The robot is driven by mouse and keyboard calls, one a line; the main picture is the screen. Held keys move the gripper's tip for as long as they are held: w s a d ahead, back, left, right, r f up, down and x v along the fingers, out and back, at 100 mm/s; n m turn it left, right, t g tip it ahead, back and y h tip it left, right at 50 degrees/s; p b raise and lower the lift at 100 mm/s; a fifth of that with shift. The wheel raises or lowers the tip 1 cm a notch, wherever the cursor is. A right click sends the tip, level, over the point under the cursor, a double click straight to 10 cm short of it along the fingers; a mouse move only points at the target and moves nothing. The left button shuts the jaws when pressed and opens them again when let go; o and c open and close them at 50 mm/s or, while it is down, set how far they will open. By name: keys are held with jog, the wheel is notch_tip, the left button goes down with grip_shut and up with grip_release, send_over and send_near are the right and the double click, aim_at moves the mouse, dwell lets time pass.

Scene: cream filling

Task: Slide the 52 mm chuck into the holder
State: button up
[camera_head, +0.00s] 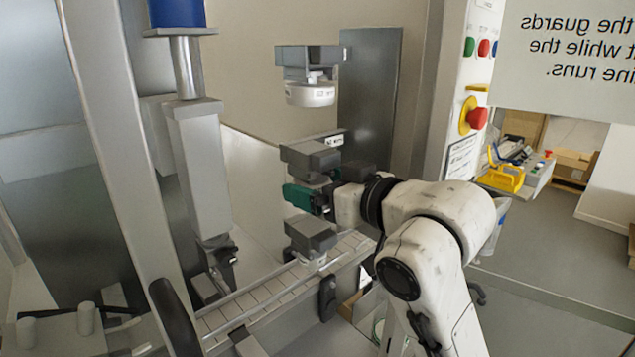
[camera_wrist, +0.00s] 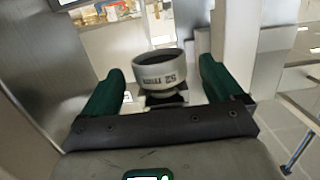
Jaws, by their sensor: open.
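My gripper (camera_head: 297,196) has green fingers and is open, at the middle of the machine between a middle and a lower grey block. In the wrist view, a pale chuck (camera_wrist: 157,80) with a dark round mouth and printed marking shows beyond and between the spread fingers (camera_wrist: 162,85); no finger touches it there. In the head view, a pale ring-shaped part (camera_head: 310,94) hangs under the upper grey holder block (camera_head: 307,56). The middle block (camera_head: 309,156) carries a small label. I cannot tell which block is the task's holder, or whether the chuck is the hanging part.
A lower grey block (camera_head: 311,234) with a pale nozzle stands over a slatted conveyor (camera_head: 270,290). A tall grey column (camera_head: 195,165) is to the left. A control panel with a red stop button (camera_head: 477,118) is to the right. Open floor lies at the far right.

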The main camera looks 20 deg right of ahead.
jog(key=shift+w+a+f, duration=0.1)
jog(key=shift+w+a, duration=0.05)
jog(key=shift+w, duration=0.3)
jog(key=c, duration=1.2)
jog(key=o, duration=0.6)
jog(key=c, duration=0.5)
jog(key=shift+p, duration=0.3)
jog(key=shift+s, duration=0.15)
jog(key=shift+f+p+v, duration=0.15)
jog(key=shift+f+v, duration=0.05)
jog(key=shift+v, duration=1)
jog(key=shift+f+p+v, duration=0.15)
jog(key=shift+f+v, duration=0.05)
jog(key=shift+v, duration=1)
jog(key=shift+f+p+v, duration=0.15)
jog(key=shift+v, duration=1.05)
